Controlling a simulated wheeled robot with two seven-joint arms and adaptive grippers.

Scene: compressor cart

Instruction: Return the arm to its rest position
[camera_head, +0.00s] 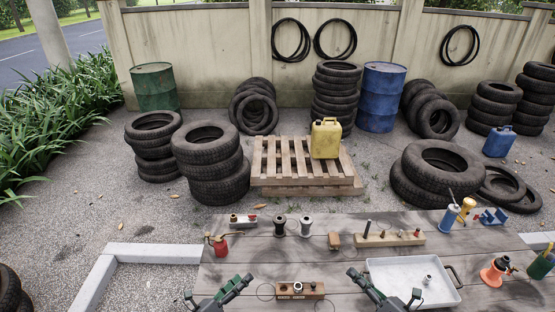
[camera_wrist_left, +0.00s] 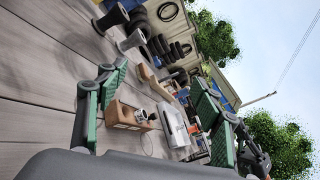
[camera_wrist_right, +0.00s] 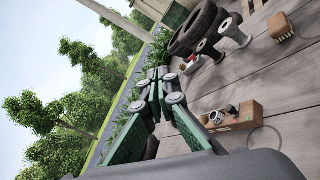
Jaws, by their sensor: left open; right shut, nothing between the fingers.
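My left gripper (camera_head: 246,281) hangs at the front of the wooden table (camera_head: 225,262), left of a small wooden block with fittings (camera_head: 299,290). Its green-padded fingers stand wide apart in the left wrist view (camera_wrist_left: 160,105), with nothing between them. My right gripper (camera_head: 354,275) is to the right of that block, near the left side of the white tray (camera_head: 378,267). Its fingers are together and empty in the right wrist view (camera_wrist_right: 152,88). The block also shows in the right wrist view (camera_wrist_right: 236,117), apart from the fingers.
A blue bottle (camera_head: 449,218) and an orange funnel-like item (camera_head: 494,272) are at the right. Tires and a pallet (camera_head: 283,165) lie beyond.

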